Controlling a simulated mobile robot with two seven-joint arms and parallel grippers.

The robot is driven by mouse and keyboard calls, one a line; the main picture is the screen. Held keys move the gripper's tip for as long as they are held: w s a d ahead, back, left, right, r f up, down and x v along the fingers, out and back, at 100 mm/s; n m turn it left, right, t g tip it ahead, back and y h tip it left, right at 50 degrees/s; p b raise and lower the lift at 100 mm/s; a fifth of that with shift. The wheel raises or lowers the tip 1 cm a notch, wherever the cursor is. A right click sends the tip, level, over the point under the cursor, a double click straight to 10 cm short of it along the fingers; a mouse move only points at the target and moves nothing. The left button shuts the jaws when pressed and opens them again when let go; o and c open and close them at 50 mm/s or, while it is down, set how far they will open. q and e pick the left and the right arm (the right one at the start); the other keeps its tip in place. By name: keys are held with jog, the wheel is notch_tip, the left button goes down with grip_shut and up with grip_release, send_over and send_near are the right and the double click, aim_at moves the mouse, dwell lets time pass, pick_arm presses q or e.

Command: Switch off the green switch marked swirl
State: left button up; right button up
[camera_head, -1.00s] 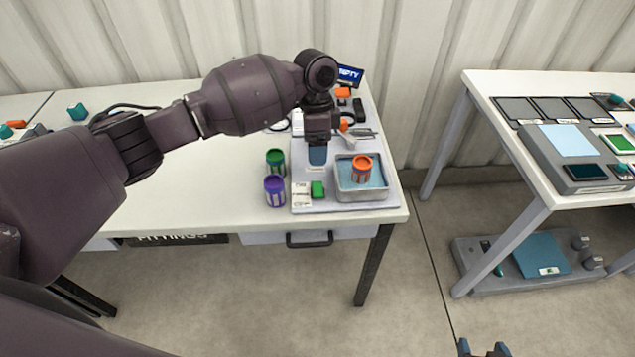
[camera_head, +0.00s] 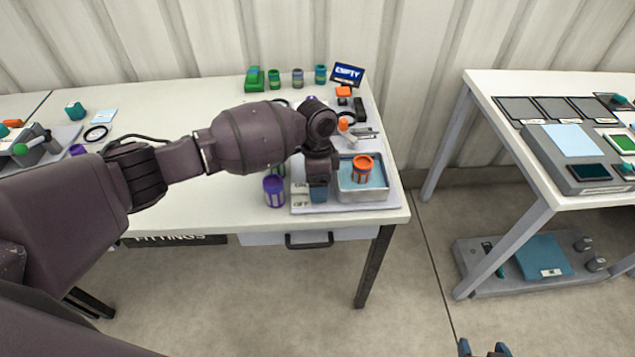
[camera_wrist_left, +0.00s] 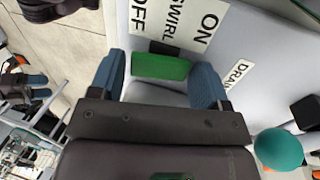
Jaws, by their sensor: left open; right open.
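The green switch (camera_wrist_left: 160,67) shows between the fingers of my left gripper (camera_wrist_left: 160,80) in the left wrist view. It lies beside a white label (camera_wrist_left: 178,22) reading ON, SWIRL and OFF. I cannot tell which position the switch is in, or whether the fingers touch it. In the head view my left gripper (camera_head: 319,190) points down over the board (camera_head: 335,207) and hides the switch; part of the label (camera_head: 301,201) shows to its left. The left gripper is open. My right gripper (camera_head: 484,350) is open at the bottom edge, away from the table.
A metal basin (camera_head: 361,195) holding an orange can (camera_head: 363,169) stands just right of the left gripper. A purple can (camera_head: 274,190) stands to its left, a green can partly hidden behind. A DRAIN label (camera_wrist_left: 238,73) is nearby.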

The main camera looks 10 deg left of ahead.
jog(key=shift+s, duration=0.1)
pick_arm(q)
jog(key=c, duration=0.6)
jog(key=shift+r, duration=0.15)
jog(key=shift+c, duration=0.2)
jog(key=t+p, duration=0.2)
jog(key=p, duration=0.1)
jog(key=t+y+p, duration=0.1)
jog(key=t+p, duration=0.1)
jog(key=p, duration=0.1)
jog(key=shift+s+d+r, duration=0.1)
jog(key=shift+s, duration=0.25)
jog(key=shift+f+t+p, duration=0.25)
jog(key=shift+t+p, duration=0.15)
jog(key=shift+p, duration=0.2)
pick_arm(e)
notch_tip(320, 180, up, 9)
jog(key=w, duration=0.1)
jog(key=shift+w+f+t, duration=0.15)
jog(key=shift+w+t, duration=0.1)
jog(key=shift+t, duration=0.05)
pick_arm(q)
jog(key=o, duration=0.6)
jog(key=shift+s, duration=0.1)
jog(key=shift+o, duration=0.2)
pick_arm(e)
jog(key=shift+s+f, duration=0.1)
jog(key=shift+f, duration=0.05)
